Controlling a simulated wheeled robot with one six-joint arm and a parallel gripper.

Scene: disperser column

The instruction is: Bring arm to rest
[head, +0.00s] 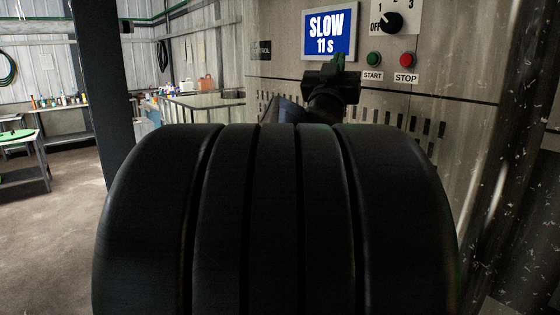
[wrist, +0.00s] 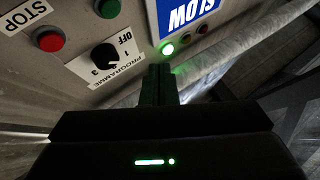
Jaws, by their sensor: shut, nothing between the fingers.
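My gripper (head: 339,64) is raised in front of the grey control panel (head: 440,97), just below the blue display in the head view. Its dark fingers are together and hold nothing; they also show in the wrist view (wrist: 158,72), pointing at the panel. My own large dark arm link fills the lower middle of the head view and hides what lies behind it. The wrist view shows the panel upside down.
The display (head: 329,32) reads SLOW 11 s. The panel has a rotary knob (head: 392,23), a green START button (head: 374,58) and a red STOP button (head: 407,60). A green lamp (wrist: 167,49) is lit. A dark post (head: 103,80) and workbenches (head: 205,100) stand left; floor (head: 55,215) there is clear.

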